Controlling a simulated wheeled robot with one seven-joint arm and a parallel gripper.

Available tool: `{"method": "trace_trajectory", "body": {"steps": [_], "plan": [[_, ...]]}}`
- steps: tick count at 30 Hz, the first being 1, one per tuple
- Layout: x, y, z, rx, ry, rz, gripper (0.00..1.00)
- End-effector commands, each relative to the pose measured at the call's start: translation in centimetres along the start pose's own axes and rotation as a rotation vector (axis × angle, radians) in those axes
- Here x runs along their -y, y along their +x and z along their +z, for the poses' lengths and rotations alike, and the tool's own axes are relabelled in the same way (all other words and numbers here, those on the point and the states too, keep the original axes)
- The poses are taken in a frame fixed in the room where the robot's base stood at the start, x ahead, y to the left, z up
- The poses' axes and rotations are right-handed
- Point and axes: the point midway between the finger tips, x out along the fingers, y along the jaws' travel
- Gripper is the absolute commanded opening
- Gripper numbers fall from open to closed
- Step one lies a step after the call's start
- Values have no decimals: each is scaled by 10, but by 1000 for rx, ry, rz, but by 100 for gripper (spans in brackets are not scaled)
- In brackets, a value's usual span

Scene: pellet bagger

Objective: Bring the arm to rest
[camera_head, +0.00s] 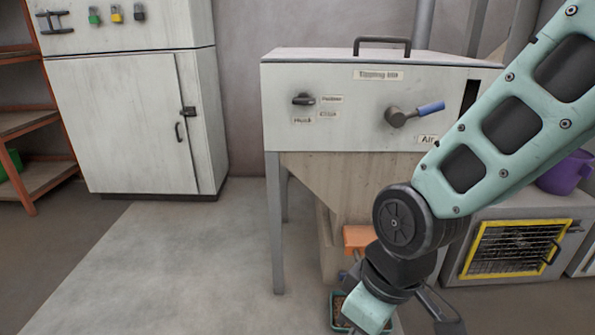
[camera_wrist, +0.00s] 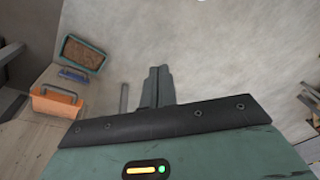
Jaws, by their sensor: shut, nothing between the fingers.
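My arm (camera_head: 500,120) reaches down from the upper right in the head view, in front of the tipping unit (camera_head: 330,75). My gripper points down at the bottom of that view, and its fingers are out of sight there. In the wrist view my gripper (camera_wrist: 158,72) has its two fingers together with nothing between them. Bare grey floor lies beyond the fingertips. The fingers appear to touch nothing.
An orange piece (camera_head: 358,238) and a teal tray of brown pellets (camera_head: 337,312) sit beside my wrist; the wrist view shows the tray (camera_wrist: 100,62) too. A blue-handled lever (camera_head: 425,109) juts from the unit. The floor (camera_head: 160,270) at left is clear.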

Motion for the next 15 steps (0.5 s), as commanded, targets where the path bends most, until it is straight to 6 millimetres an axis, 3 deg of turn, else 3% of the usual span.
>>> {"method": "trace_trajectory", "body": {"steps": [1,3,12,15], "plan": [[5,-21,8,6,26,3,0],[11,-38,22,26,62,11,0],[23,-92,74,100,200,96,0],[26,-115,69,104,199,90,0]]}}
